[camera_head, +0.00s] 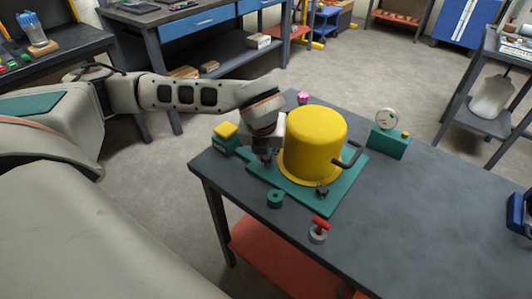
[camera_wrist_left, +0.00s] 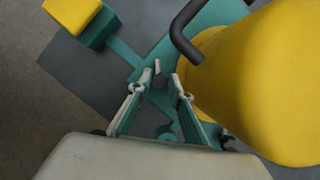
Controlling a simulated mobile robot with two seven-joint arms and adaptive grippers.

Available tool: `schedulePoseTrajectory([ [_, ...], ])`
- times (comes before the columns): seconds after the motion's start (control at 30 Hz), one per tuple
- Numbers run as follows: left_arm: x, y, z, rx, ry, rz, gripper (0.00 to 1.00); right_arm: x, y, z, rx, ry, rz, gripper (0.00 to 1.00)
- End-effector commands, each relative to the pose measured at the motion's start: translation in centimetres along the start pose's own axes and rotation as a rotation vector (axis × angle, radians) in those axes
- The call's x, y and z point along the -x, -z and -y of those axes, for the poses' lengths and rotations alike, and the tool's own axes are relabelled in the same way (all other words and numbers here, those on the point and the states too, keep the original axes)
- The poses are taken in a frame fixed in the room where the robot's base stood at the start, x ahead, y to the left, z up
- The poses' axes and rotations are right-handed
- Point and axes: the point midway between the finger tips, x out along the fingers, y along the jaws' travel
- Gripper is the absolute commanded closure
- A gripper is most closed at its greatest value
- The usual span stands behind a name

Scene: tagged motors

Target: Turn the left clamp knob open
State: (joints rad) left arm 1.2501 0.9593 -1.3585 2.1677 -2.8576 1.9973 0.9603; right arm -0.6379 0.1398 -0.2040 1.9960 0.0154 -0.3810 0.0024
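A yellow motor housing (camera_head: 314,145) stands upright on a green base plate (camera_head: 345,197); the housing also shows at right in the wrist view (camera_wrist_left: 265,85). A dark clamp knob (camera_head: 322,191) sits at the plate's front, right of my left gripper. My left gripper (camera_head: 266,157) points down at the left side of the housing, low over the plate. In the wrist view its fingers (camera_wrist_left: 164,80) are parted, with a small dark upright piece (camera_wrist_left: 159,72) between the tips. This looks like the left clamp knob; contact cannot be told. My right gripper is out of view.
A dark bent handle (camera_head: 350,156) sticks out from the housing; another stretch (camera_wrist_left: 184,35) curves close to my fingers. A yellow-topped green block (camera_head: 226,136), green ring (camera_head: 276,198), red-handled piece (camera_head: 319,231) and gauge block (camera_head: 389,140) surround it.

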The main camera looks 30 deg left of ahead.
Motion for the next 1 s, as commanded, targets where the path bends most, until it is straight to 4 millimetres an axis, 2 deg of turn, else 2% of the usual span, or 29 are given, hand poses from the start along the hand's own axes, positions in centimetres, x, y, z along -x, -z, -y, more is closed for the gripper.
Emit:
schedulePoseTrajectory([
  [0.07,0.0,0.1,0.0,0.000,-0.001,-0.002,0.64,0.0,-0.1,0.0,0.000,0.001,0.002,0.60],
  [0.47,0.4,-0.1,0.0,-0.001,0.001,0.001,0.64,-0.1,-0.2,0.1,0.003,0.003,0.002,0.60],
  [0.67,3.2,-0.1,0.1,-0.001,0.004,0.004,0.64,0.0,-0.2,0.1,0.001,0.002,0.003,0.60],
  [1.0,9.8,-0.1,0.1,-0.001,0.003,0.003,0.64,0.0,-0.3,0.1,0.000,0.002,0.004,0.60],
])
